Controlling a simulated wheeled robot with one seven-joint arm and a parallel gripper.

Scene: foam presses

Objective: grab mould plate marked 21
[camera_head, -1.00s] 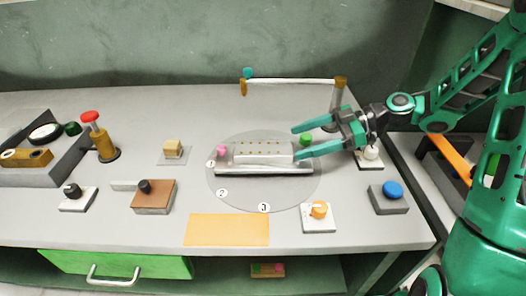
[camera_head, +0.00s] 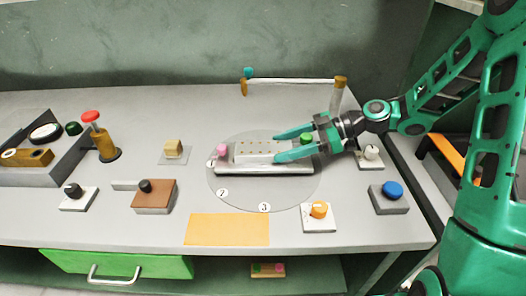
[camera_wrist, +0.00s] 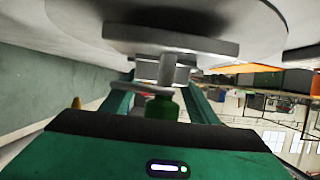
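A pale plate (camera_head: 225,169) with a raised block of small holes lies on the round grey turntable (camera_head: 285,200). It has a pink knob (camera_head: 221,150) at its left end and a green knob (camera_head: 306,138) at its right end. I can read no 21 on it. My gripper (camera_head: 276,146) comes from the right with its fingers apart, reaching over the right part of the plate, with the green knob between them. In the wrist view the green knob (camera_wrist: 162,108) also shows between the fingers; contact cannot be told.
White tags 1, 2 and 3 mark the turntable's rim. An orange dial (camera_head: 319,209), a blue button (camera_head: 393,190) and a white-knobbed switch (camera_head: 371,153) stand nearby. A bar on posts (camera_head: 290,81) stands behind.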

